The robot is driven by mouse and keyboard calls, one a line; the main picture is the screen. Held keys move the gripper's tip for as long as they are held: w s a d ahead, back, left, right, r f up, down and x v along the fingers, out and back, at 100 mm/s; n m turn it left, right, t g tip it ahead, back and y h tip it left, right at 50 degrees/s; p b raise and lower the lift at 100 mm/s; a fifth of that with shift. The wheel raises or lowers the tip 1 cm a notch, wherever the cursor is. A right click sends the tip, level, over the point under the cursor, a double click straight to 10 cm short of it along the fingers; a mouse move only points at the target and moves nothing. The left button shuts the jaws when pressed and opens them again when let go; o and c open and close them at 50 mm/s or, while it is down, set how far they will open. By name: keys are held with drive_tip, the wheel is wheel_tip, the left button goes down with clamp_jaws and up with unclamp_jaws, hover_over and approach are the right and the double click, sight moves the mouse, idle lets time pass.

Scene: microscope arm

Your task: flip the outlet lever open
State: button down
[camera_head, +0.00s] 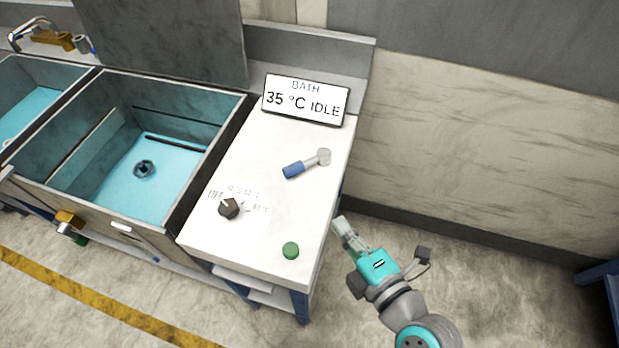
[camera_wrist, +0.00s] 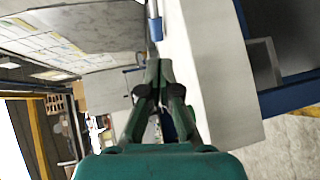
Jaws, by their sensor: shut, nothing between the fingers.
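A lever with a blue grip (camera_head: 293,170) and a pale grey round hub lies across the white worktop (camera_head: 265,205), its grip pointing left. A brass-coloured valve (camera_head: 68,222) with a silver end sits low on the front of the basin. I cannot tell for certain which of the two is the outlet lever. My gripper (camera_head: 343,226) is shut and empty, off the right edge of the worktop and apart from both. In the wrist view, my gripper (camera_wrist: 160,66) is pointed past a blue cylinder (camera_wrist: 155,28), which may be the lever's grip.
A black knob (camera_head: 228,208) and a green button (camera_head: 291,250) are on the worktop. A sign (camera_head: 305,100) reading "BATH 35 °C IDLE" stands at its back. The basin (camera_head: 110,180) with blue water is to the left.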

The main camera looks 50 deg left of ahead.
sight(296, 173)
drive_tip(key=shift+n+g, duration=0.4)
drive_tip(key=shift+n, duration=0.2)
drive_tip(key=x, duration=0.9)
drive_tip(key=r+x, duration=0.1)
drive_tip(key=x, duration=0.4)
drive_tip(key=shift+s+a, duration=0.15)
drive_tip(key=shift+a, duration=0.3)
drive_tip(key=shift+a, duration=0.1)
